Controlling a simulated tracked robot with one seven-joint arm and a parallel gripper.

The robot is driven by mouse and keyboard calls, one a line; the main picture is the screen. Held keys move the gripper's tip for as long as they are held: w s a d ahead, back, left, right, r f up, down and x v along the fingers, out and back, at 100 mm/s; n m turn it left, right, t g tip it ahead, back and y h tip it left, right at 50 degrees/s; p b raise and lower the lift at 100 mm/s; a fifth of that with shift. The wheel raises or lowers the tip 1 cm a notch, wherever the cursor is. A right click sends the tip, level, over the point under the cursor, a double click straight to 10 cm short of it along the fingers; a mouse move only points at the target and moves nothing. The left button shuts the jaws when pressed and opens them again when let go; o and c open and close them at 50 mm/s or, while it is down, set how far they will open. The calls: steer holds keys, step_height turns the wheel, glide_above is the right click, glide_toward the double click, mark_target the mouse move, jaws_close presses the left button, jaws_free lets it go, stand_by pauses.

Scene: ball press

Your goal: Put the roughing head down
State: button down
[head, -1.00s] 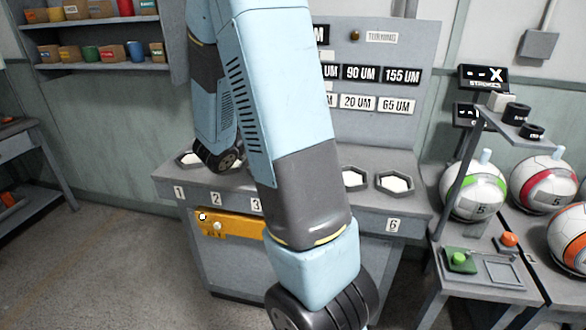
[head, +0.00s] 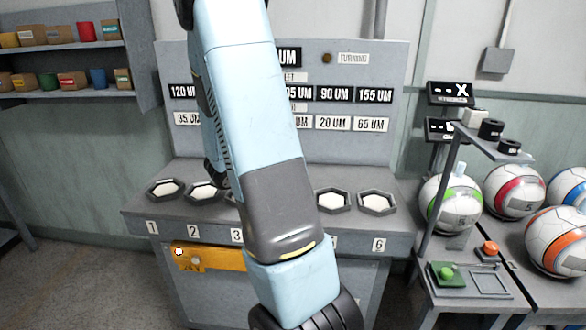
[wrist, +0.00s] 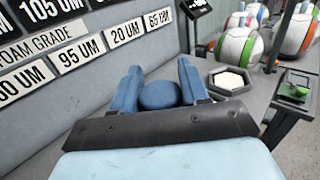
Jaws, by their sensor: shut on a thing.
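In the wrist view my gripper (wrist: 161,84) has two blue fingers closed on a round blue piece (wrist: 160,96), which looks to be the roughing head. Its underside and far side are hidden. In the head view the gripper and the held piece are out of sight, and only my arm shows, crossing the middle of the picture. A grey bench (head: 408,222) carries a row of hexagonal trays with white insides, numbered along its front edge. The rightmost tray (head: 377,203) is clear in the head view, and a tray (wrist: 230,81) shows right of my gripper in the wrist view.
A grey panel with grade labels (head: 374,96) stands behind the bench. To the right are a stand with a green button (head: 446,273), a small shelf with black cylinders (head: 491,130), and several balls (head: 450,203). An orange-yellow plate (head: 225,260) is on the bench front.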

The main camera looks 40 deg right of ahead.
steer(key=w+d+f, duration=0.2)
steer(key=d+f, duration=0.2)
steer(key=f, duration=0.4)
steer(key=shift+w+f, duration=0.15)
steer(key=shift+f, duration=0.15)
steer(key=shift+f, duration=0.1)
steer(key=c, duration=0.6)
jaws_free()
steer(key=shift+o, duration=0.2)
